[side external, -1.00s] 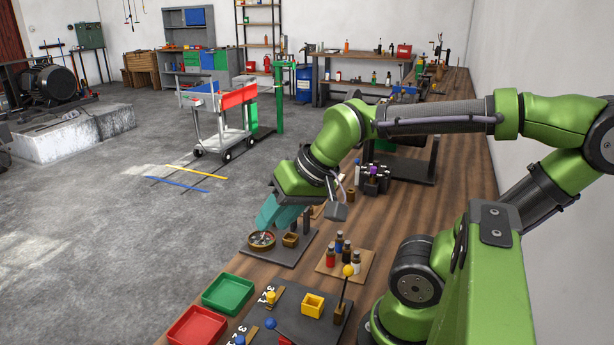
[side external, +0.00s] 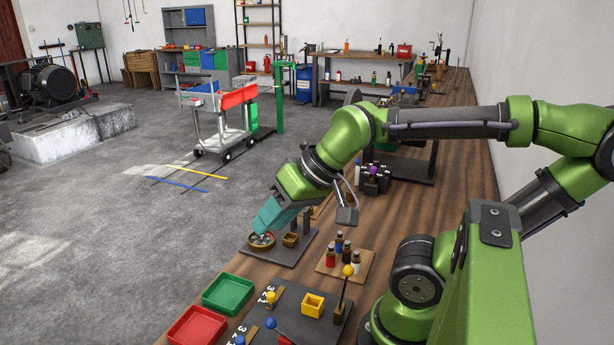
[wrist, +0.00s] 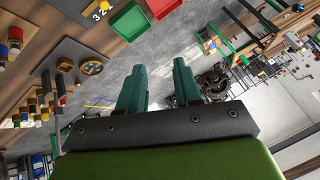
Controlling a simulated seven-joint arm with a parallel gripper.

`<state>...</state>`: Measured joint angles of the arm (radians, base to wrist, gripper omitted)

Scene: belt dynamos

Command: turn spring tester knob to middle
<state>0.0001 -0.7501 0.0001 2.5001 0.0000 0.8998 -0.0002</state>
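My gripper (side external: 262,228) has teal fingers that point down and left. In the wrist view my gripper (wrist: 157,75) has its two fingers apart with nothing between them. In the side view the fingertips are at or just above a round brass-rimmed dial (side external: 262,241) on a dark plate (side external: 289,256), partly covering it; contact cannot be told. The dial also shows in the wrist view (wrist: 91,67), left of the fingers. A small brass cup (side external: 290,239) stands beside it. Nearer the camera, a dark board (side external: 310,327) has numbered scales with a yellow knob (side external: 271,297). No part is labelled as the spring tester.
Green (side external: 228,294) and red (side external: 197,327) trays lie at the bench's left edge. Open floor is beyond.

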